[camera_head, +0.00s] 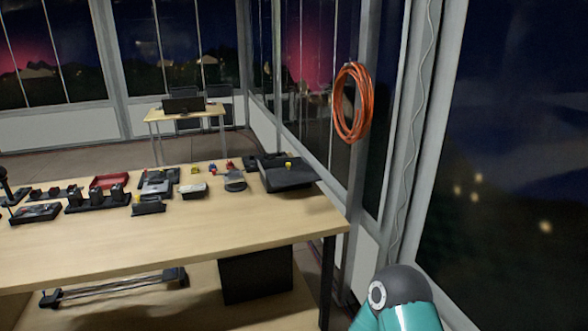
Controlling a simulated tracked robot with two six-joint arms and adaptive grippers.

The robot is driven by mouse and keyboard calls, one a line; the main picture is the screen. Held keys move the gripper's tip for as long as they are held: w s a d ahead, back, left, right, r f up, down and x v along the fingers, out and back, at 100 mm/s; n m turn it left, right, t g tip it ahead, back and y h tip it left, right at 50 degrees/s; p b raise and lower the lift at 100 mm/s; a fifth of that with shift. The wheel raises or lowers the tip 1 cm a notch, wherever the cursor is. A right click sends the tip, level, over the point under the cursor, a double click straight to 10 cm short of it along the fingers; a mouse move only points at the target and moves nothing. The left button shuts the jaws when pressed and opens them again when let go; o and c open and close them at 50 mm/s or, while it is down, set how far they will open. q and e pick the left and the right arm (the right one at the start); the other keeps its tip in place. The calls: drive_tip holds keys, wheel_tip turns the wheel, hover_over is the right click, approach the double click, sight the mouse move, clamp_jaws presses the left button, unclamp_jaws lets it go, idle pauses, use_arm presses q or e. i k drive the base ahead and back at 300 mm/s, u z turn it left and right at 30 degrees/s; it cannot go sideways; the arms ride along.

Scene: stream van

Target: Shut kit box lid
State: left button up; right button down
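A dark, flat box (289,178), which looks like the kit box, sits near the right end of the wooden table. A small yellow item shows at its top. It is too small and dark to tell how its lid stands. Neither of my grippers is in view. A teal and grey link of my arm shows at the lower right, well to the right of the table and apart from the box.
The wooden table (180,239) has a bare front strip. A red tray (109,181), a white item (193,191) and several dark items stand along its back. An orange cable coil (353,103) hangs on the right post. A second desk (186,111) stands far behind.

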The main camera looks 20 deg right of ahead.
sight(289, 175)
drive_tip(key=u, duration=0.1)
drive_tip(key=i, duration=0.9)
drive_tip(key=z, duration=0.1)
